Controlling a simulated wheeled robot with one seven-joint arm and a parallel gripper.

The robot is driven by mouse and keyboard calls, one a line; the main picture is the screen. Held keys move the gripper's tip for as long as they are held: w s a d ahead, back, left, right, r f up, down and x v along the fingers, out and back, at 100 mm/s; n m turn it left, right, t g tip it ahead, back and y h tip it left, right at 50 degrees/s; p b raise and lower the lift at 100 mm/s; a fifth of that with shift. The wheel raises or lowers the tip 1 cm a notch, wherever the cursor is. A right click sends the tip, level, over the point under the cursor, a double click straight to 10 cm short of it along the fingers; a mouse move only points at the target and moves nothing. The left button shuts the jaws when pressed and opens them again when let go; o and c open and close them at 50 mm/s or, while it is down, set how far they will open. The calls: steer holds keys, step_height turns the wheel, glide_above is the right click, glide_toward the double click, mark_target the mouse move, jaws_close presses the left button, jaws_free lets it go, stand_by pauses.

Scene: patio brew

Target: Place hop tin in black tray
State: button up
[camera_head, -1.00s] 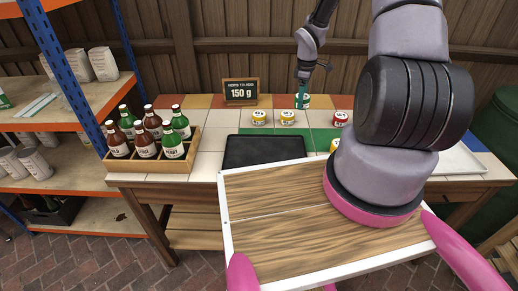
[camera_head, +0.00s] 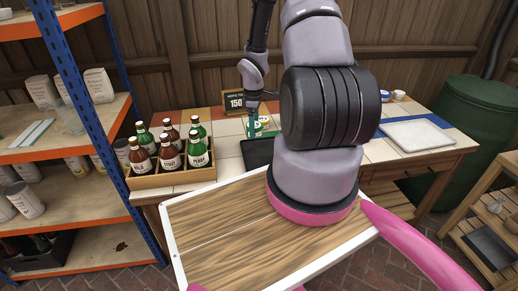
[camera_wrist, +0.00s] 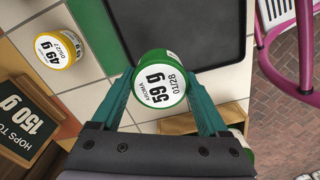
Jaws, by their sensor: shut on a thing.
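My gripper (camera_wrist: 161,95) is shut on a green tin (camera_wrist: 160,80) with a white lid marked "59 g" and "01/28". In the wrist view, the tin is beside or over the edge of the black tray (camera_wrist: 192,30); its height above the tray cannot be told. The tray's visible floor is empty. In the head view, my gripper (camera_head: 251,128) is at the tray's back left, and my arm hides much of the tray (camera_head: 256,153). A yellow tin (camera_wrist: 58,49) marked "49 g" stands on the tiles left of the tray in the wrist view.
A wooden crate of bottles (camera_head: 172,180) stands left of the tray. A "150 g" sign (camera_head: 234,102) stands behind. A white tray (camera_head: 417,135) lies at the table's right. My arm hides the table's middle. Shelves (camera_head: 75,180) stand at the left.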

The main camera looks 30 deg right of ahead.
steer(key=shift+f, duration=3.55)
steer(key=shift+f, duration=0.1)
steer(key=o, duration=1.3)
